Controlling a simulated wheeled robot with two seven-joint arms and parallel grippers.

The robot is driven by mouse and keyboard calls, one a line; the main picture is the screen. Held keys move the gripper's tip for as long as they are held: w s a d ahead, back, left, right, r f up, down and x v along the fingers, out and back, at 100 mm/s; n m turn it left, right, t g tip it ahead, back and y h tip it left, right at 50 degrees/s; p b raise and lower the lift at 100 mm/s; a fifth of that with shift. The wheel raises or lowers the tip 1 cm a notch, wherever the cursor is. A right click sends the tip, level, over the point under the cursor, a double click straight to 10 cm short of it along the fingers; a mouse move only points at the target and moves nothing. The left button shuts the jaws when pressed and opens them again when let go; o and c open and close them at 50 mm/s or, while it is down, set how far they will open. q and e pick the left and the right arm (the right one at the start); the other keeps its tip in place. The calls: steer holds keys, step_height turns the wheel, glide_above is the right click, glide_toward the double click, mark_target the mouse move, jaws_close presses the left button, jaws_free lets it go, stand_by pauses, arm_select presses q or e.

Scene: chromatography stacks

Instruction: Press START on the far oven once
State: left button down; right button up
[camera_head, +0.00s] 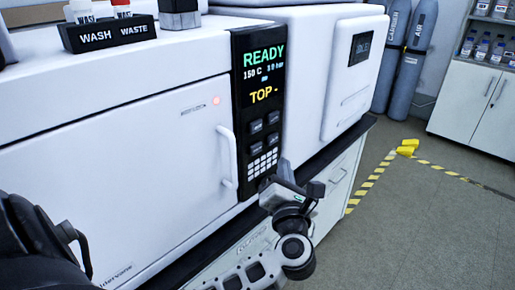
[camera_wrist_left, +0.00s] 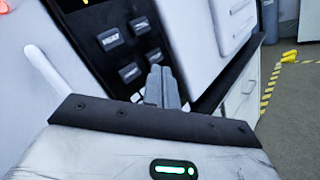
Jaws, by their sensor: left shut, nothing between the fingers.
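A white oven (camera_head: 120,150) with a door handle (camera_head: 227,157) fills the left of the head view. Its black panel (camera_head: 244,130) reads READY, 150 C and TOP-, above dark buttons (camera_head: 264,131) and a white keypad (camera_head: 262,164). The wrist view shows the buttons (camera_wrist_left: 130,72) close by; their labels are too blurred to read surely. My left gripper (camera_head: 285,172) is shut and empty at the panel's lower right; its fingertips (camera_wrist_left: 162,72) appear over the panel beside the lower buttons. Contact cannot be told. My right gripper is out of view.
Another white unit (camera_head: 347,95) with a small dark display stands behind to the right. A WASH/WASTE holder (camera_head: 110,34) sits on top. Gas cylinders (camera_head: 410,58) and a cabinet (camera_head: 478,98) stand at the back. Grey floor (camera_head: 420,230) with striped tape is open at right.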

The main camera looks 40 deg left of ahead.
mark_target(260, 147)
arm_select(q)
steer(key=shift+w+a, duration=0.2)
steer(key=shift+a, duration=2.3)
steer(key=shift+a+p, duration=0.3)
steer(key=shift+a, duration=0.1)
steer(key=shift+a+r, duration=0.15)
steer(key=shift+a, duration=0.55)
stand_by(1.2)
steer(key=shift+d, duration=0.95)
steer(key=shift+s+d, duration=0.2)
steer(key=shift+d, duration=2.25)
